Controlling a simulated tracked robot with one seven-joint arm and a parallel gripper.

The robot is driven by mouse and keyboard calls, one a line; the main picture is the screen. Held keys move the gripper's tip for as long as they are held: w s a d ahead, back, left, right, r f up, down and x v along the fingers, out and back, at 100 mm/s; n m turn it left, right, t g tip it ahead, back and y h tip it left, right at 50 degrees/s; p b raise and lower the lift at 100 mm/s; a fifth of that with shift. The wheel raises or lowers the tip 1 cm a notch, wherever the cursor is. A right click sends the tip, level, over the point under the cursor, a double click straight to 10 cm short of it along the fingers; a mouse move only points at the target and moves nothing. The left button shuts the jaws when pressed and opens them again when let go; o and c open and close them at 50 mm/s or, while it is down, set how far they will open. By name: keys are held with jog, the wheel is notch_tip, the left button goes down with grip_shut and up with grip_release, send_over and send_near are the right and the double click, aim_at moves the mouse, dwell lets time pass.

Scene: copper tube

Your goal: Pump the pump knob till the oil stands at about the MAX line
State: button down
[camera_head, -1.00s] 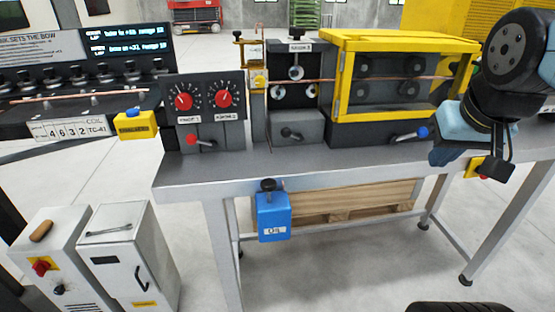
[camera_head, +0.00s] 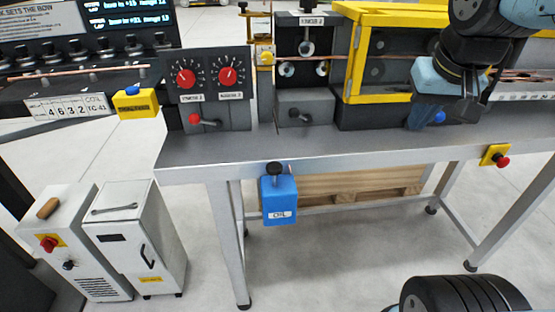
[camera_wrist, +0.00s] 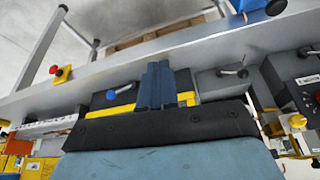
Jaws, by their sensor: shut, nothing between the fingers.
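The black pump knob (camera_head: 275,168) sits on top of the blue oil box (camera_head: 279,198), which hangs at the bench's front edge. In the wrist view the knob (camera_wrist: 276,7) and part of the blue box (camera_wrist: 247,4) show at the top edge. An oil level and a MAX line cannot be made out. My gripper (camera_head: 416,122) is right of the knob and apart from it, by the yellow-framed guard. Its blue fingers are together and empty in the wrist view (camera_wrist: 158,66).
A lever with a blue knob (camera_head: 439,117) is close beside my fingers. The yellow-framed guard (camera_head: 352,60) and two grey lever boxes stand on the bench (camera_head: 330,145). A red stop button (camera_head: 503,162) is on the front edge at right.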

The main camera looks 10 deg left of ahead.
jog(key=w+a+f+n+g, duration=0.25)
jog(key=w+a, duration=0.35)
jog(key=a, duration=0.6)
jog(key=n+g, duration=0.1)
jog(key=g, duration=0.2)
send_near(274, 164)
jog(key=shift+a+r+h, duration=0.2)
jog(key=shift+a+h, duration=0.1)
jog(key=shift+a, duration=0.05)
jog(key=shift+f, duration=0.1)
jog(key=shift+s+d+f, duration=0.1)
jog(key=shift+s+f, duration=0.05)
jog(key=shift+f, duration=1.55)
jog(key=shift+s+d+f, duration=0.1)
jog(key=shift+s+f, duration=0.1)
jog(key=shift+f, duration=1.5)
